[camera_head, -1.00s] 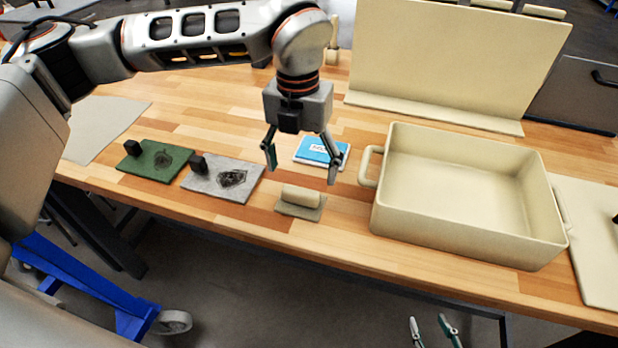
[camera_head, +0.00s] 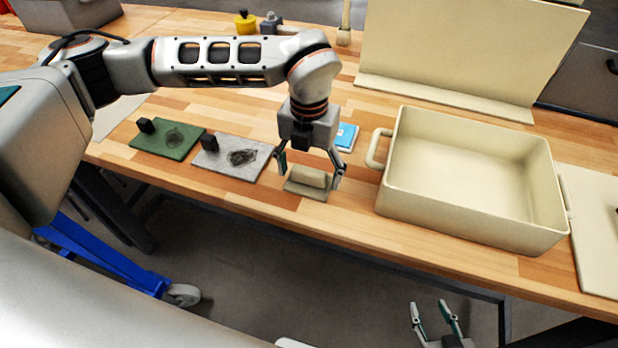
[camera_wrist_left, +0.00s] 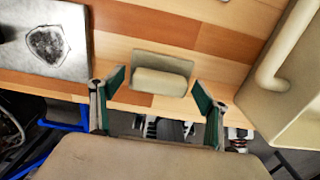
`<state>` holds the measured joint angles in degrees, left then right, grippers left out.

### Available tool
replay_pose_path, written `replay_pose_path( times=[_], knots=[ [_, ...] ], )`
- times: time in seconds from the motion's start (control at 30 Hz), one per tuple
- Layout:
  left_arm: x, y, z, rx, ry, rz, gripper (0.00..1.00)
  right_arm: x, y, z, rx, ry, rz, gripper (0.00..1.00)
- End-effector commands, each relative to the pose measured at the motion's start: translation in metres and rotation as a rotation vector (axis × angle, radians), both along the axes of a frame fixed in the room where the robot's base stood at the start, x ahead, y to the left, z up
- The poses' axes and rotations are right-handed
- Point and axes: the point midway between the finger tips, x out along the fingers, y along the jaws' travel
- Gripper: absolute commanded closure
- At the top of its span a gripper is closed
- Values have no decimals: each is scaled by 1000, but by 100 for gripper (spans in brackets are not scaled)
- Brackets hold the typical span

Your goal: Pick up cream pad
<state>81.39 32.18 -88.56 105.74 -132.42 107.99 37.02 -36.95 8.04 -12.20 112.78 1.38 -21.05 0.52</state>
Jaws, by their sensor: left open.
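The cream pad (camera_head: 308,180) lies on the wooden table near its front edge, a grey-beige base with a rounded cream handle on top. It also shows in the left wrist view (camera_wrist_left: 160,82), ahead of and between the fingers. My left gripper (camera_head: 310,180) is open above the pad, its fingers to either side of the handle in the head view. In the left wrist view its fingertips (camera_wrist_left: 160,90) are apart with nothing between them touching the pad. My right gripper (camera_head: 436,310) is low at the bottom, in front of the table, open and empty.
A cream bin (camera_head: 470,185) with side handles stands right of the pad. A grey pad (camera_head: 225,158) and a green pad (camera_head: 165,140) lie to the left. A blue box (camera_head: 346,136) is behind the gripper. A cream upright panel (camera_head: 460,50) stands at the back.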

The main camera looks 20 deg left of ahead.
Motion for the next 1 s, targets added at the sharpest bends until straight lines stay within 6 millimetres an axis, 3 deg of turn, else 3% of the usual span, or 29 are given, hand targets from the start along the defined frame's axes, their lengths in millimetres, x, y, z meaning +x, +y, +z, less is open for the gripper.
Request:
replay_pose_path(
  times=[0.03, 0.17, 0.67, 0.87, 1.0],
  knots=[
    [0, 0, 0, 0, 0, 0, 33, 0, 0, -1, 0, 1, 0, 60],
    [0, 0, 0, 0, 0, 0, 67, -2, 0, -2, -1, 5, -1, 60],
    [0, 0, 9, 0, -1, 1, 68, -5, -1, -8, -3, 14, -1, 60],
    [2, 0, 37, 0, -5, 1, 68, -4, -1, -10, -2, 13, -2, 60],
    [2, 0, 72, -1, -7, 1, 68, -4, 0, -12, -1, 10, -1, 60]
  ],
)
